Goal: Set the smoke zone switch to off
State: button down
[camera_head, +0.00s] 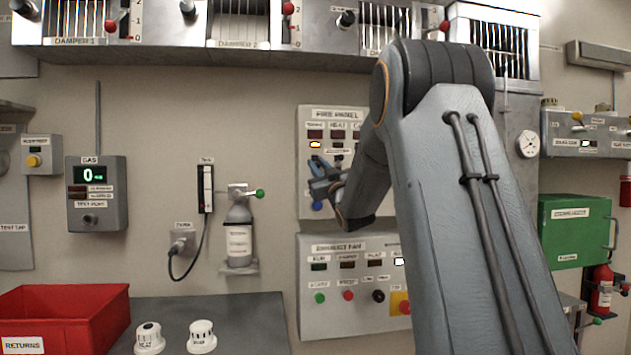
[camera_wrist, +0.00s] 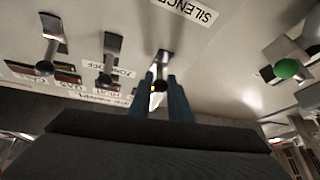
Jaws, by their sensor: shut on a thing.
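The fire panel (camera_head: 345,112) is on the wall, partly hidden by my arm. My gripper (camera_head: 318,180) is at the panel's left switch, below that lamp. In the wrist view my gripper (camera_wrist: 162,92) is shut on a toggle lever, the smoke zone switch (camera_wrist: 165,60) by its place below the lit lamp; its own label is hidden. Two similar levers (camera_wrist: 110,50) (camera_wrist: 50,35) stand to its left there, free. The held lever's exact position is hard to tell.
In the wrist view a "SILENCE" label (camera_wrist: 185,10) and a green knob (camera_wrist: 287,68) are near the fingers. Below is the exhaust fan panel (camera_head: 345,325) with several buttons. A gas meter (camera_head: 96,200), a bottle (camera_head: 238,235) and a red returns bin (camera_head: 65,310) are to the left.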

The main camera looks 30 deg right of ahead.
jog(key=shift+w+f+n+t+y+b, duration=0.15)
jog(key=shift+f+n+t+b, duration=0.45)
jog(key=shift+b, duration=1.85)
jog(key=shift+w+f+n+t+y+b, duration=0.1)
jog(key=shift+f+t+y+b, duration=0.2)
jog(key=shift+t+b, duration=1.35)
jog(key=g+b, duration=0.1)
jog(key=b, duration=0.2)
jog(key=shift+f+n, duration=0.1)
jog(key=shift+n, duration=0.2)
jog(key=shift+n+t+y+b, duration=0.35)
jog(key=shift+t+b, duration=0.2)
jog(key=shift+b, duration=0.95)
jog(key=c, duration=1.7)
grip_release()
jog(key=shift+o, duration=0.2)
jog(key=shift+f, duration=0.1)
jog(key=v, duration=0.7)
jog(key=shift+s+f+b, duration=0.2)
jog(key=shift+s+b, duration=0.05)
jog(key=shift+b, duration=0.05)
